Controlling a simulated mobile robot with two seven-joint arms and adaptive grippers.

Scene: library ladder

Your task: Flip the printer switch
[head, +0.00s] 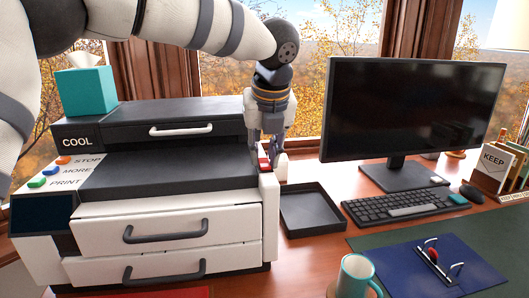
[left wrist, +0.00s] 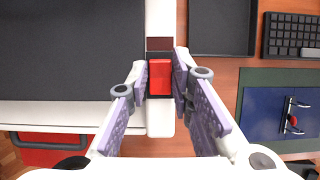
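The white and black printer (head: 165,235) stands on the left of the wooden desk. Its red switch (head: 264,162) sits on the narrow white right-hand side of the printer, partly hidden by my gripper in the head view. In the left wrist view the red switch (left wrist: 160,77) lies in a dark frame between my fingers. My left gripper (head: 271,160) points down over the switch. Its fingertips (left wrist: 161,72) are apart, one on each side of the switch, close to it; I cannot tell whether they touch it. My right gripper is in neither view.
A black tray (head: 311,210) lies right of the printer. Beyond it are a keyboard (head: 405,205), a monitor (head: 405,115) and a mouse (head: 471,193). A teal mug (head: 355,277) and a blue clipboard (head: 428,270) are in front. A teal tissue box (head: 86,91) is on the printer.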

